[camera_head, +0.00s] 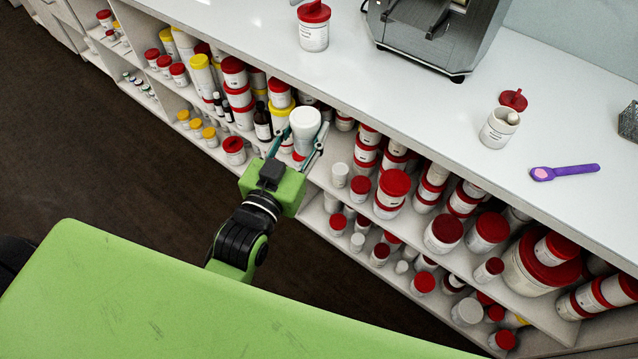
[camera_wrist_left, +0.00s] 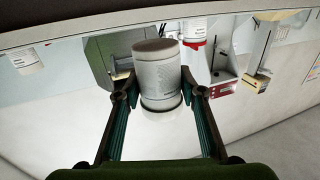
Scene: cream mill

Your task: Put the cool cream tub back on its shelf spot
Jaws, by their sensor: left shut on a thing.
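My left gripper (camera_head: 307,133) is shut on a white tub (camera_head: 304,122), which I take to be the cool cream tub. It is held at the front of the shelf unit, near the counter's front edge. In the left wrist view the tub (camera_wrist_left: 158,85) sits between the two fingers, with a printed label too small to read. The shelf (camera_head: 335,186) behind the gripper is partly hidden by the gripper and tub. I cannot tell whether the tub touches the shelf. My right gripper is not in view.
The shelves hold crowded red-lidded tubs (camera_head: 393,187), yellow-capped containers (camera_head: 203,74) and dark bottles (camera_head: 262,124). On the counter (camera_head: 420,115) stand a closed red-lidded tub (camera_head: 313,32), a grey machine (camera_head: 432,40), an open tub (camera_head: 496,130), a red lid (camera_head: 513,99) and a purple spoon (camera_head: 570,170).

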